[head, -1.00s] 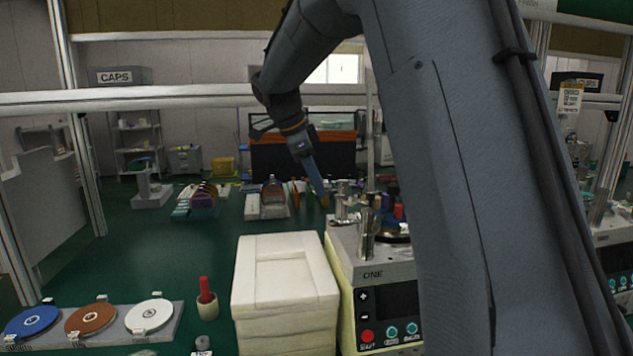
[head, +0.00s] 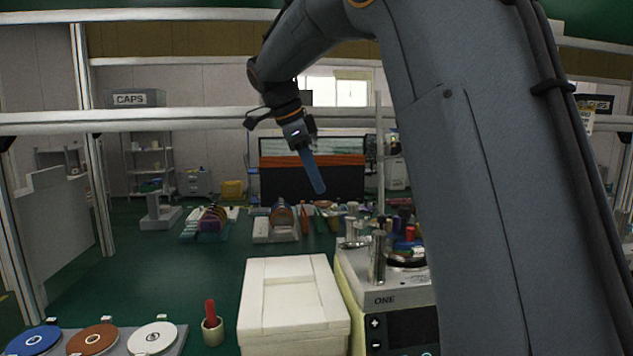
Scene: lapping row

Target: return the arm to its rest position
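My gripper (head: 313,172) hangs in the air at the upper middle of the head view, at the end of my raised and bent arm. Its blue finger part points down and to the right. It shows side-on as one piece, so I cannot tell whether it is open or shut. I see nothing hanging from it. It appears above the far bench items and apart from them. My arm's large grey link covers much of the right side of the view.
A white foam box (head: 293,290) stands in front, beside the machine marked ONE (head: 385,297). A tray with blue, brown and white discs (head: 153,337) lies front left, near a cup with a red handle (head: 212,325). A metal rail (head: 180,119) crosses the view. Green floor is clear at left.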

